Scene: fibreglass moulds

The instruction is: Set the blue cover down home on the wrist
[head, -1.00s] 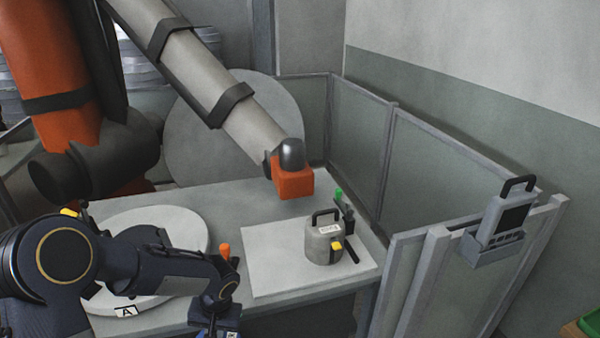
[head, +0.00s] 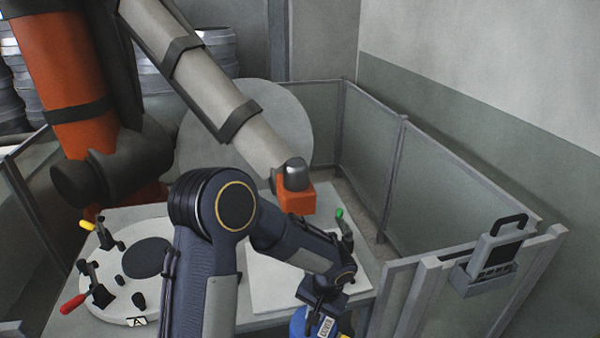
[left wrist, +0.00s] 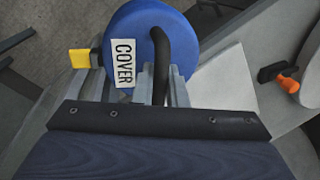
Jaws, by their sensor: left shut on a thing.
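The blue cover (head: 303,322) is at the bottom of the head view, partly cut off by the picture edge. It also fills the top middle of the left wrist view (left wrist: 205,40), with a black handle and a white COVER label. My left gripper (head: 322,294) is shut on its handle; the fingers show in the left wrist view (left wrist: 152,85). The wrist, an orange block (head: 296,198) with a grey domed part on it, is at the lower end of the big arm, beyond and above the cover and apart from it. My right gripper is not in view.
A round white mould (head: 125,262) with toggle clamps lies on the table's left. A pale board (head: 262,285) is partly behind my left arm. Glass fence panels (head: 440,190) and a post with a hanging pendant (head: 497,245) bound the right.

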